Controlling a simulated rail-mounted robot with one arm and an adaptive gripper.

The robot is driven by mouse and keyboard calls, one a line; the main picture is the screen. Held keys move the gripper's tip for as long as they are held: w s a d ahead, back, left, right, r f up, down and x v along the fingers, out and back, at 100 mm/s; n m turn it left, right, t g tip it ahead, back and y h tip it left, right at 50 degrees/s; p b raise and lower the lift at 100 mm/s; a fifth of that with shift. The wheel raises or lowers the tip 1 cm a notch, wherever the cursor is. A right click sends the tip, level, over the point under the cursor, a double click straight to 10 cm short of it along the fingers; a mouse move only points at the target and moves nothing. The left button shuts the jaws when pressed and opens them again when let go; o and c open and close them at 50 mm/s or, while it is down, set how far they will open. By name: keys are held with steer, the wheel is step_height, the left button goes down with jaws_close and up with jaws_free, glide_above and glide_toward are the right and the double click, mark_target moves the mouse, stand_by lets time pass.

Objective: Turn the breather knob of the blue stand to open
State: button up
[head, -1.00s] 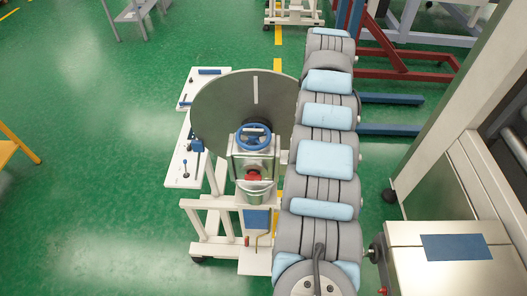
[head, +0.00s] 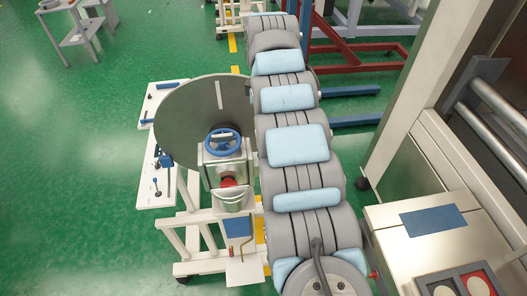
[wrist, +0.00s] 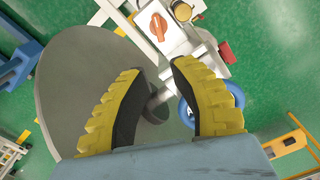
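A white-framed stand (head: 190,233) with a blue handwheel (head: 222,142) and a red part (head: 229,182) below the wheel stands left of my arm in the head view. In the wrist view, an orange-red knob (wrist: 158,26) sits on a white plate beyond my fingertips. I cannot tell for sure that it is the breather knob, nor its setting. The handwheel (wrist: 187,110) is partly hidden behind the right finger there. My gripper (wrist: 156,70) has its two yellow fingers apart, with nothing between them. The head view does not show my gripper.
A large grey disc (head: 185,105) stands behind the handwheel, close to my arm. White panels with levers (head: 157,185) lie to its left. A steel cabinet (head: 400,245) with a blue plate is at the right. Green floor is open at the far left.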

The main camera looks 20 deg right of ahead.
step_height(320, 180, down, 14)
steer(key=shift+r+p, duration=0.2)
steer(key=shift+p, duration=1.05)
jaws_close()
